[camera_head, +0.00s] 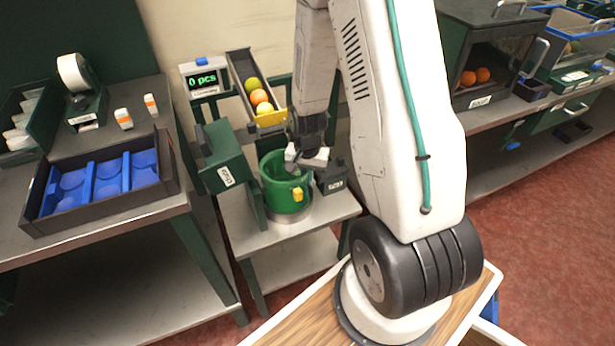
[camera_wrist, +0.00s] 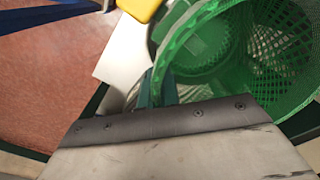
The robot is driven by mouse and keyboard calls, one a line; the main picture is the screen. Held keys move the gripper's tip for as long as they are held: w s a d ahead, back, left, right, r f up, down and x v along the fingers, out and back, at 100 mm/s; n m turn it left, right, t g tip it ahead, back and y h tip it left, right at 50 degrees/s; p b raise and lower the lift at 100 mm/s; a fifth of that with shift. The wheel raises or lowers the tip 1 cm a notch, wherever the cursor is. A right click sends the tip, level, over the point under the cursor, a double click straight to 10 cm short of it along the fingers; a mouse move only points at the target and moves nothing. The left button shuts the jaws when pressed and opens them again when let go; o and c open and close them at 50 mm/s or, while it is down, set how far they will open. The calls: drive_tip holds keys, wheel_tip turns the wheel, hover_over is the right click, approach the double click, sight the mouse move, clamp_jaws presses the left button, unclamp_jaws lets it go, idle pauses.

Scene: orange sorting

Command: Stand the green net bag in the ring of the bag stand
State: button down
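The green net bag (camera_head: 284,190) stands upright, open end up, over a round silver plate on the small grey table in the head view. A yellow tag (camera_head: 297,194) is on its front. In the wrist view the bag (camera_wrist: 281,50) is at upper right, its mesh wall and inside visible and empty. My gripper (camera_head: 305,158) is at the bag's rim, over its right back side. A grey finger plate fills the bottom of the wrist view, hiding where it meets the rim. I cannot tell whether the fingers hold the rim. The stand's ring is not clearly distinguishable.
A dark green box (camera_head: 222,160) stands left of the bag and a small dark box (camera_head: 330,178) right of it. A chute (camera_head: 243,72) with several fruits ends behind and above. A counter display (camera_head: 203,79) reads 0 pcs. A blue-lined tray (camera_head: 150,190) lies on the left bench.

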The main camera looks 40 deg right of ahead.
drive_tip(key=c, duration=1.6)
unclamp_jaws()
drive_tip(key=shift+o, duration=0.2)
drive_tip(key=shift+r, duration=0.1)
drive_tip(key=shift+r, duration=4.45)
